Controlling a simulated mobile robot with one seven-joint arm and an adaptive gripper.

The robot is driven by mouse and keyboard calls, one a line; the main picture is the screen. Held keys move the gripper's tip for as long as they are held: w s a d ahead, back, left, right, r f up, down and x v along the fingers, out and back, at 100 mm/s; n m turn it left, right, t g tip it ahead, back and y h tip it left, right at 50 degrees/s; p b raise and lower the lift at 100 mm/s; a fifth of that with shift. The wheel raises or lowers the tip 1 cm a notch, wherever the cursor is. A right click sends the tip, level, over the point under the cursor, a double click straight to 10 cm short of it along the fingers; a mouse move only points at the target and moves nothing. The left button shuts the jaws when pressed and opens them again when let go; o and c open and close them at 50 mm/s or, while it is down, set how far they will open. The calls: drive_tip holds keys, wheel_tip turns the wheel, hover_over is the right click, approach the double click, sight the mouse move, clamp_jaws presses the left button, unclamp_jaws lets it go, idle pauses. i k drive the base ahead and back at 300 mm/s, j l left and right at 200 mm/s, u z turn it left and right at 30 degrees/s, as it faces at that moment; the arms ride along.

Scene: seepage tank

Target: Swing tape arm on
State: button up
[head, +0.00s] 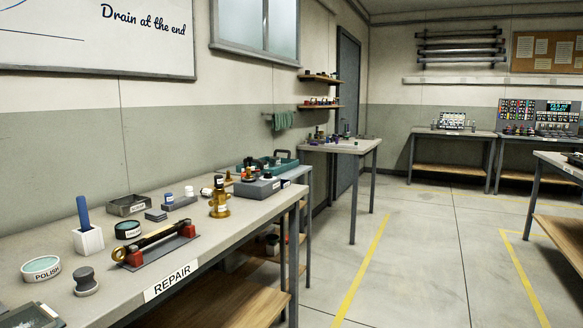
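I cannot make out for certain which thing is the tape arm. On the bench labelled REPAIR (172,281), a long yellow-and-black piece (153,239) lies across red supports (187,233) on a dark plate. A brass fitting (219,199) stands upright behind it, near the bench's right edge. A grey box (257,187) with small round pieces on top stands farther back. My gripper is not in view.
A polish tin (41,268), a dark knob-shaped piece (86,282) and a white block holding a blue stick (88,238) crowd the bench's left part. A small table (350,147) stands beyond. The floor (420,260) to the right is clear.

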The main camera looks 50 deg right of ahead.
sight(250, 159)
drive_tip(key=z, duration=1.3)
drive_tip(key=i+l+z, duration=0.3)
drive_tip(key=i, duration=0.95)
drive_tip(key=i+z, duration=0.3)
drive_tip(key=i, duration=0.9)
